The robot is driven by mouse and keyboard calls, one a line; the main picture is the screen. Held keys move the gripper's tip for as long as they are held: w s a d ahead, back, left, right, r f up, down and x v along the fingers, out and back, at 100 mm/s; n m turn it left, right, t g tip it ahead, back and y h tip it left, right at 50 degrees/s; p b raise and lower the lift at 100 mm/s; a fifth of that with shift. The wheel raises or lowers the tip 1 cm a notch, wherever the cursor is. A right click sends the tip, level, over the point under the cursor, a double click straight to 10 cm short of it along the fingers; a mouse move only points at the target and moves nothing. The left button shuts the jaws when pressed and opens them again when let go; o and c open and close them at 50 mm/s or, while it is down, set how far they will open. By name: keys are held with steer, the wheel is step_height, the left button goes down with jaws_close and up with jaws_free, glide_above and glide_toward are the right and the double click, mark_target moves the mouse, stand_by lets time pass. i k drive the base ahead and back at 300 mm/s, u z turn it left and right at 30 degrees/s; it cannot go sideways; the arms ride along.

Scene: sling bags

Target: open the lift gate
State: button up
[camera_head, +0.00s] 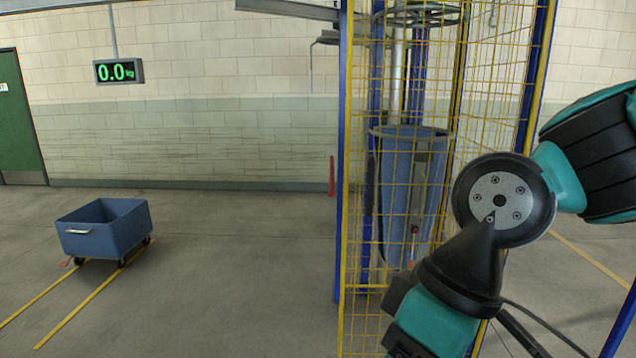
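A yellow wire-mesh enclosure with blue posts stands right of centre, and its mesh front (364,200) reaches from top to bottom of the view. I cannot tell which panel is the lift gate, or see a clear gap in the front. Behind the mesh hangs a tall blue bag or bin (398,185). A small dark handle with a red part (414,235) shows in front of it; I cannot tell what it belongs to. My teal and black arm crosses the right side, in front of the mesh. My gripper's fingers are not visible.
A blue wheeled cart (104,230) stands on the left between yellow floor lines. A green display reading 0.0 kg (119,71) hangs above. A green door (18,120) is at far left. A red post (332,176) stands near the wall. The middle floor is clear.

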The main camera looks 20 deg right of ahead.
mark_target(551, 7)
steer(key=i, duration=1.15)
steer(key=z, duration=0.6)
